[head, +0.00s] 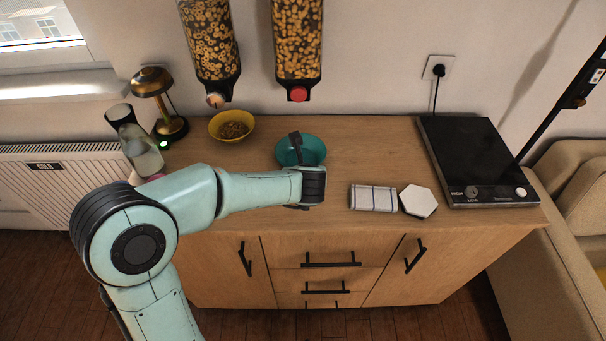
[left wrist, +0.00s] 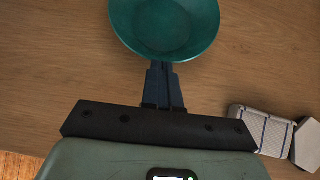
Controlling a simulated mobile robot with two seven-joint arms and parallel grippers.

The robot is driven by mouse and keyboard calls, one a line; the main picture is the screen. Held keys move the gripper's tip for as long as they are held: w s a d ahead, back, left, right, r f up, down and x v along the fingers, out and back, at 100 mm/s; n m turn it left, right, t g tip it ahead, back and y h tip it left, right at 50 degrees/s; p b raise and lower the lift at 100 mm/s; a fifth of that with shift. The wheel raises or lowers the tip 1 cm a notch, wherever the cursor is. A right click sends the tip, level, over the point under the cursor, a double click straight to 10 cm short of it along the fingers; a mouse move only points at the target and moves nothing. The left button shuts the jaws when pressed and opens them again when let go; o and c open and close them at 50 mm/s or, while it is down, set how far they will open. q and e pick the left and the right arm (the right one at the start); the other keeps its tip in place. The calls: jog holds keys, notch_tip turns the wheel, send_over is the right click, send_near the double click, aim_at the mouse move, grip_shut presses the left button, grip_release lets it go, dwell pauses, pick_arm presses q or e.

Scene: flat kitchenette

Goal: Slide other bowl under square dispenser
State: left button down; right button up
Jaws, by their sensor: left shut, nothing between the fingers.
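The teal bowl (head: 316,150) stands upright on the wooden counter, below and a little in front of the right, square-sided dispenser (head: 298,45). It looks empty in the left wrist view (left wrist: 165,25). My left gripper (head: 296,136) is shut and empty, and its fingers overlap the bowl in the head view. In the left wrist view the closed fingertips (left wrist: 160,66) are at the bowl's near rim; I cannot tell whether they touch it. A yellow bowl (head: 217,122) with cereal stands below the left dispenser (head: 210,45). My right gripper is not in view.
A folded checked cloth (head: 374,198) and a white hexagonal piece (head: 418,201) lie right of the bowl. A black hotplate (head: 465,155) occupies the counter's right end. A brass lamp (head: 152,82) and a bottle (head: 140,150) stand at the left.

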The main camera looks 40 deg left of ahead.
pick_arm(q)
jog(key=w+a+p, duration=0.2)
jog(key=w+a, duration=0.1)
jog(key=w, duration=0.1)
jog(key=w+a+p, duration=0.3)
jog(key=w+a, duration=0.1)
jog(key=shift+w+a+r+p, duration=0.1)
jog(key=shift+w+a+p, duration=0.05)
jog(key=shift+p, duration=0.15)
jog(key=shift+w+a, duration=0.2)
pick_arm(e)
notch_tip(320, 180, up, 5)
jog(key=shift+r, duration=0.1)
pick_arm(q)
jog(key=shift+s, duration=0.1)
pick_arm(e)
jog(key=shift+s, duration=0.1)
